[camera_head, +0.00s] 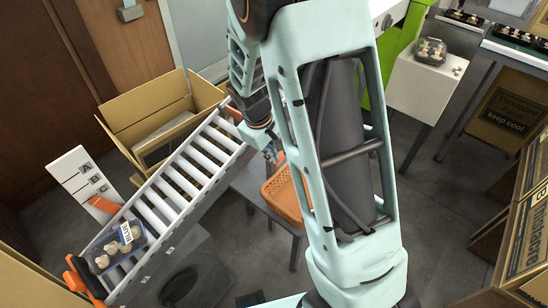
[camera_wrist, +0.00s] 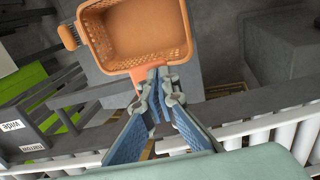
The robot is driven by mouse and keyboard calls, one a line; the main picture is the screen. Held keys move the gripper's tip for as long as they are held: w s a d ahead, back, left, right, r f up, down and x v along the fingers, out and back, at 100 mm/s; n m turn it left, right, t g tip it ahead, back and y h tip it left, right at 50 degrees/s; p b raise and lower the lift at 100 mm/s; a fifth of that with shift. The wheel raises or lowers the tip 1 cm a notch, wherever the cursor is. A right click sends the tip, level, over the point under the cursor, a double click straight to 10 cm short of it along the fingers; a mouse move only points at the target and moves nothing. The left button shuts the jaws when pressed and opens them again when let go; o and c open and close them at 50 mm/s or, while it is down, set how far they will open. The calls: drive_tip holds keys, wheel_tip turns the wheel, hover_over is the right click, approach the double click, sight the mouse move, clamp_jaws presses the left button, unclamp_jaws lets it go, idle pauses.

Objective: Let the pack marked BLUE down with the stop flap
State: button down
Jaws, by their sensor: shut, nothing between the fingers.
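A clear pack of pale mushrooms (camera_head: 104,258) sits on the lower left end of the sloping roller conveyor (camera_head: 163,258) in the head view. Its white label (camera_head: 126,232) seems to read BLUE. An orange flap-like part (camera_head: 82,278) is at the conveyor's lower end, by the pack. My gripper (camera_head: 273,151) is near the conveyor's upper end, far from the pack and partly hidden by my arm. In the wrist view my gripper (camera_wrist: 160,88) is shut and empty. Its fingertips overlap an orange tab (camera_wrist: 150,74) in the picture; contact cannot be told.
An orange basket (camera_head: 273,187) stands on a grey table; the wrist view shows it empty (camera_wrist: 90,42). A white board (camera_head: 72,165) with A, B, C and an orange pointer (camera_head: 105,205) stands beside the conveyor. An open carton (camera_head: 117,115) is behind it. A white stand (camera_head: 418,88) is at right.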

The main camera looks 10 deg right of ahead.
drive_tip(key=s+a+p+v, duration=0.1)
drive_tip(key=a+v, duration=0.1)
drive_tip(key=v, duration=0.8)
drive_tip(key=shift+f, duration=0.35)
drive_tip(key=shift+s+d, duration=0.1)
